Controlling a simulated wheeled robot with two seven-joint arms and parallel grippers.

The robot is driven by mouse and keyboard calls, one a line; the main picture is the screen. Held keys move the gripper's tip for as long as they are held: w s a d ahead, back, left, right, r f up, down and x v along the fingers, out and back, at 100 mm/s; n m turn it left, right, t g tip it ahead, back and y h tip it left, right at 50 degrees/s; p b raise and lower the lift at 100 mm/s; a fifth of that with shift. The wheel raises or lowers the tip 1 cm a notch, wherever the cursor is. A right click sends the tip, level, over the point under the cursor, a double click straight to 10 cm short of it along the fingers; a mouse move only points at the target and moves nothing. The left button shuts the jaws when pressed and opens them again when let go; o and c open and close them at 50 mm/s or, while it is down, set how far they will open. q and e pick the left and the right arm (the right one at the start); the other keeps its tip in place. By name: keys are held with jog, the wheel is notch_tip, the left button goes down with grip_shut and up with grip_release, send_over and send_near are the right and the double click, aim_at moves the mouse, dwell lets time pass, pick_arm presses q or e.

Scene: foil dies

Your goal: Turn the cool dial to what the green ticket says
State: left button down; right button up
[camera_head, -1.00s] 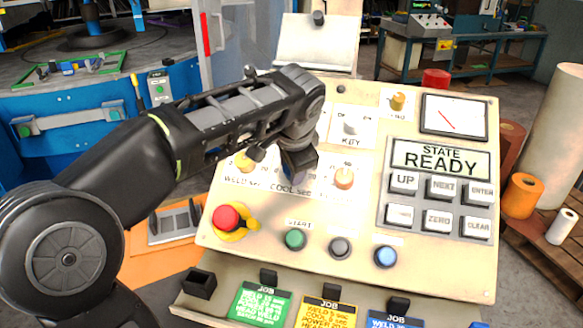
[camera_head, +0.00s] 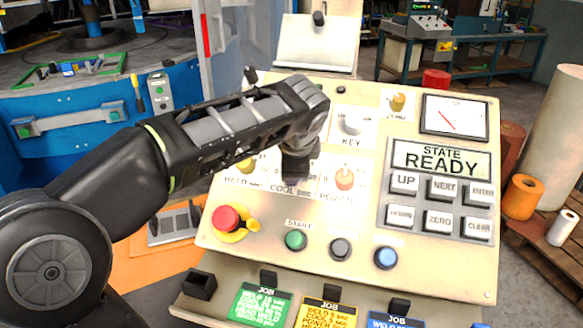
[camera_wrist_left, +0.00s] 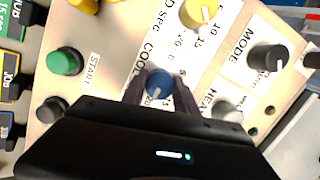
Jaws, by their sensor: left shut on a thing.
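The cool dial is a blue knob (camera_wrist_left: 158,84) beside the COOL lettering in the left wrist view. My left gripper (camera_wrist_left: 159,88) is shut on it, one finger on each side. In the head view my left gripper (camera_head: 296,176) covers the dial and part of its scale, so I cannot read its setting there. The green ticket (camera_head: 260,306) hangs at the panel's lower left, under the word JOB. It has weld, cool and power lines, but the figures are too blurred to read surely. My right gripper is not in view.
The yellow weld knob (camera_wrist_left: 198,12) and the orange power knob (camera_head: 344,178) flank the cool dial. The red stop button (camera_head: 227,218), green START button (camera_head: 296,240) and keypad (camera_head: 440,205) are on the same sloping panel. Yellow (camera_head: 325,313) and blue (camera_head: 392,319) tickets hang beside the green one.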

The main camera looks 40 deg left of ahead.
pick_arm(q)
jog(key=c, duration=0.9)
grip_release()
jog(key=shift+c, duration=0.2)
jog(key=v, duration=0.7)
jog(key=shift+s+d+r, duration=0.15)
jog(key=shift+d+r, duration=0.05)
jog(key=shift+r, duration=0.15)
